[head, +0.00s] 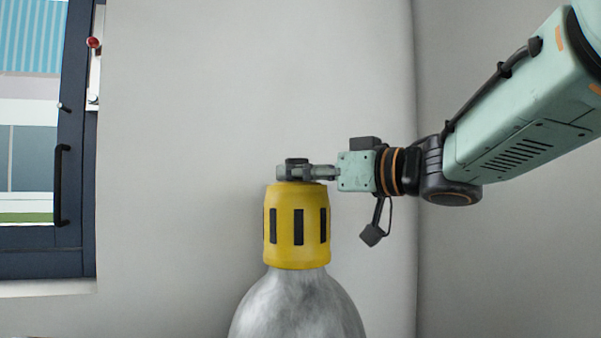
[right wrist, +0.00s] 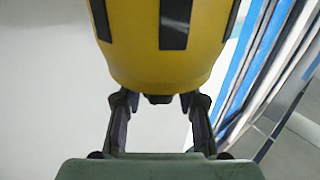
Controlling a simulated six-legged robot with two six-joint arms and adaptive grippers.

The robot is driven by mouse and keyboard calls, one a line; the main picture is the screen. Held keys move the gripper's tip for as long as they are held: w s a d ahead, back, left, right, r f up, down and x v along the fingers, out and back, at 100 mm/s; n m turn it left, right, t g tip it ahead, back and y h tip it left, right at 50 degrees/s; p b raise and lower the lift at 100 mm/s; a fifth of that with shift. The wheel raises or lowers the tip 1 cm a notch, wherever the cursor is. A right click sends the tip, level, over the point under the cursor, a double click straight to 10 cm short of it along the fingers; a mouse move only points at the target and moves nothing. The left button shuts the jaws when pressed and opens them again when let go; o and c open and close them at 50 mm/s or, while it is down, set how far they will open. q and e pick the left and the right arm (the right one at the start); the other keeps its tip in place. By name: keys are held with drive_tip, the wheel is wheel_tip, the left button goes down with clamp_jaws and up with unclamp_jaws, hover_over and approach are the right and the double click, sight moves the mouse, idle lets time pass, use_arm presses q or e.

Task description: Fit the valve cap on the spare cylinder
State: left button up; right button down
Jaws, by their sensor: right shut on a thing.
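The valve cap (head: 297,225) is yellow with dark upright slots and stands upright over the top of the spare cylinder (head: 297,307), a grey mottled bottle with a rounded shoulder. The cap's lower rim meets the shoulder in the head view, and the cylinder's valve is hidden. My right gripper (head: 297,169) reaches in level from the right and is shut at the top of the cap. In the right wrist view the yellow cap (right wrist: 165,70) fills the upper middle, with a small dark knob between the fingertips (right wrist: 160,102). My left gripper is not in view.
A dark-framed door (head: 75,200) with a black handle and glass is at the left. A plain pale wall (head: 180,130) stands behind the cylinder, with a corner at the right. The space left of the cap is clear.

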drive_tip(key=c, duration=0.8)
unclamp_jaws()
drive_tip(key=shift+c, duration=0.2)
drive_tip(key=shift+r, duration=0.1)
wheel_tip(320, 180, up, 10)
drive_tip(key=shift+f, duration=0.1)
drive_tip(key=shift+d, duration=0.1)
